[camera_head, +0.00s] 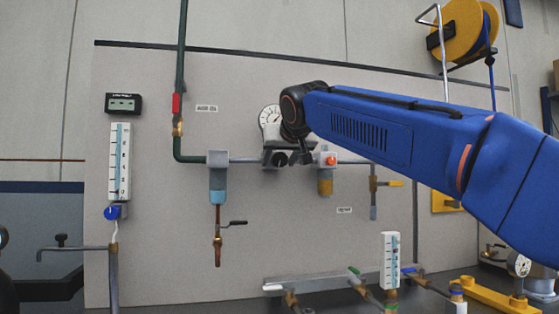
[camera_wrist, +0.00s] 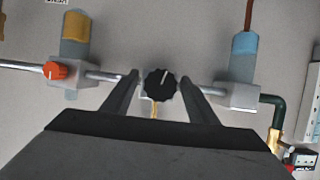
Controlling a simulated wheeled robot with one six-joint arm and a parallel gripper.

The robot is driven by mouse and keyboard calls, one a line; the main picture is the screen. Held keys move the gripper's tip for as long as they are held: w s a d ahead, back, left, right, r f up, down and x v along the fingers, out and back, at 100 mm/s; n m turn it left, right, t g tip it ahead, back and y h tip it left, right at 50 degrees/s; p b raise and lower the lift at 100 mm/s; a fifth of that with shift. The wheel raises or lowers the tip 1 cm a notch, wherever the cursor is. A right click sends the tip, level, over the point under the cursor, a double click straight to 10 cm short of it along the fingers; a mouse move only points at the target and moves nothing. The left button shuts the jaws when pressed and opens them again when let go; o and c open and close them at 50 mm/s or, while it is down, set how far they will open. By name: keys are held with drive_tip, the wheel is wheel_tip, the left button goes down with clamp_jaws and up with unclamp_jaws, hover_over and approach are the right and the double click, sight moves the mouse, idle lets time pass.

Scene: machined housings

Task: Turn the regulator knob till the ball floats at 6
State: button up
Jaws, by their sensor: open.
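The black regulator knob (camera_wrist: 160,85), with a white pointer mark, shows in the wrist view between the two fingers of my gripper (camera_wrist: 159,77). The fingers are open, one on each side of the knob; whether they touch it I cannot tell. A tall white flow tube with a scale (camera_head: 119,162) is on the panel at the left. Its ball is too small to make out.
An orange knob (camera_wrist: 56,70) with a yellow bowl and a blue-bowled filter (camera_wrist: 244,70) flank the regulator on the same pipe. A second scaled tube (camera_head: 390,260) stands on the lower bench. A blue knob (camera_head: 112,213) is under the left tube.

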drive_tip(key=c, duration=1.1)
drive_tip(key=shift+o, duration=0.2)
drive_tip(key=n+t+h, duration=0.1)
drive_tip(key=n+h, duration=0.1)
drive_tip(key=n, duration=0.1)
drive_tip(key=shift+a, duration=0.1)
drive_tip(key=n+t+h, duration=0.1)
drive_tip(key=n+h, duration=0.1)
drive_tip(key=n, duration=0.1)
drive_tip(key=shift+n, duration=0.4)
drive_tip(key=o, duration=1.1)
drive_tip(key=shift+c, duration=0.2)
